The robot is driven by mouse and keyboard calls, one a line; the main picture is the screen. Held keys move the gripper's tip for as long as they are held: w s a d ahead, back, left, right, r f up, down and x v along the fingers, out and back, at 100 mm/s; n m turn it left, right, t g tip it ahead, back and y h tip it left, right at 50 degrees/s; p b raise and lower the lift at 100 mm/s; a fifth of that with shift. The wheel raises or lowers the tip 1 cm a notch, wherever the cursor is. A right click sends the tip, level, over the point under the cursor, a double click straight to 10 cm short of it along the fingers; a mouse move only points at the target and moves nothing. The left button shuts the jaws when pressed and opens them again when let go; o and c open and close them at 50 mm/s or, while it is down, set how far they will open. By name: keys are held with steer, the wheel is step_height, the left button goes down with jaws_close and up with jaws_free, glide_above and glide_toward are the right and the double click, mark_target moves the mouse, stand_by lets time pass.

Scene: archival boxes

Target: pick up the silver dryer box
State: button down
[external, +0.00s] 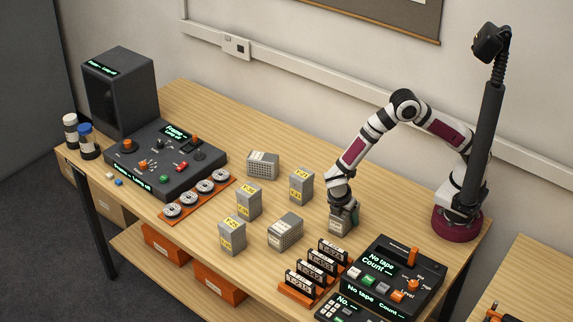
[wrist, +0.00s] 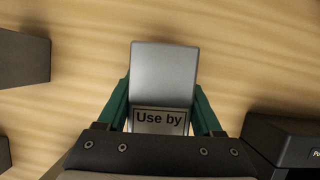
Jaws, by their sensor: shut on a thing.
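My gripper (external: 343,217) has its green fingers on both sides of a silver box, the silver dryer box (wrist: 165,75), and is shut on it. In the wrist view the fingers (wrist: 163,110) press its left and right sides. In the external view the box (external: 338,228) is partly hidden by the fingers. It is at or just above the table; I cannot tell whether it touches.
An orange rack of cartridges (external: 299,293) and a dark console (external: 395,275) are in front. Bare wood lies behind the held box.

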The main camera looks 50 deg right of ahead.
step_height(320, 180, up, 4)
steer(key=shift+r, duration=0.15)
steer(key=w+d+r, duration=0.1)
steer(key=d+r, duration=0.6)
steer(key=d, duration=0.5)
steer(key=w+d+r+m+g+y, duration=0.2)
steer(key=d+r+m, duration=0.3)
steer(key=r+m, duration=0.3)
steer(key=w+d+r+m+g+y, duration=0.2)
steer(key=d+r+m, duration=0.2)
steer(key=r+m, duration=0.5)
steer(key=shift+w+d+m+g+y, duration=0.3)
steer(key=shift+d+m, duration=0.1)
steer(key=shift+m, duration=0.4)
steer(key=shift+s, duration=0.1)
